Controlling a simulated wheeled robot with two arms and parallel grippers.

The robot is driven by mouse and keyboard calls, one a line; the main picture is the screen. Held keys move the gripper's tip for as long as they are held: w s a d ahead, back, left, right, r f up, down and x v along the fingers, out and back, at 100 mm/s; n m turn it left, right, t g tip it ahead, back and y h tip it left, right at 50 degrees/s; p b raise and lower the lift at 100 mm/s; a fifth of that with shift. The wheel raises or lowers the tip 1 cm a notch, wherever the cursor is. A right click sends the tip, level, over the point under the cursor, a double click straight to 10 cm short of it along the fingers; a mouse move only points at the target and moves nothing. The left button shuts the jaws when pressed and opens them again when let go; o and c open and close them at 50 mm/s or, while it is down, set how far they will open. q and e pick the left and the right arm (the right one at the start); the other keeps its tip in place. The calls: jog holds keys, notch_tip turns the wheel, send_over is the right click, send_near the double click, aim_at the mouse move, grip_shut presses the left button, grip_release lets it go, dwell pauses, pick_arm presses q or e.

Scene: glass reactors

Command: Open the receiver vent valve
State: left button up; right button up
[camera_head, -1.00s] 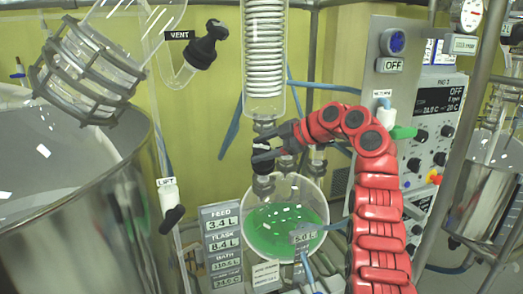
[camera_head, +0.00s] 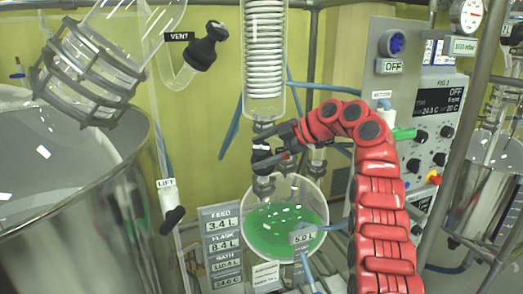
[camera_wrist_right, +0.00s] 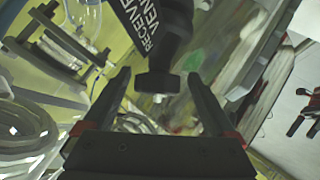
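My right gripper (camera_wrist_right: 158,80) is open, with one finger on each side of the knob and a gap visible on both sides. In the head view the right gripper (camera_head: 264,147) is at the fittings below the coiled condenser, above the flask of green liquid (camera_head: 285,232). The fingers partly hide the valve there. My left gripper is not in view.
A large steel vessel (camera_head: 60,215) fills the left. A black valve labelled "VENT" (camera_head: 203,47) hangs at the upper left, and a "LIFT" handle (camera_head: 171,215) is below it. A control panel (camera_head: 436,115) stands right of my red arm. Blue hoses run behind.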

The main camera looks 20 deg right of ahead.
aim_at(261, 147)
jog(key=shift+r, duration=0.2)
jog(key=shift+r+b, duration=0.3)
jog(key=shift+r, duration=0.45)
jog(key=shift+r+p, duration=0.3)
jog(key=shift+r, duration=0.6)
jog(key=shift+s+f+b, duration=0.1)
jog(key=shift+b, duration=0.25)
jog(key=s+b, duration=0.2)
jog(key=shift+s+a, duration=0.35)
jog(key=shift+a, duration=0.05)
jog(key=s+a+r+b, duration=0.1)
jog(key=s+a+b, duration=0.1)
jog(key=s, duration=0.4)
jog(key=s+a+b, duration=0.1)
jog(key=s+b, duration=0.2)
jog(key=s, duration=0.3)
jog(key=shift+s+a+r+b, duration=0.25)
jog(key=shift+a+r+b, duration=0.1)
jog(key=shift+b, duration=0.05)
jog(key=shift+f, duration=0.1)
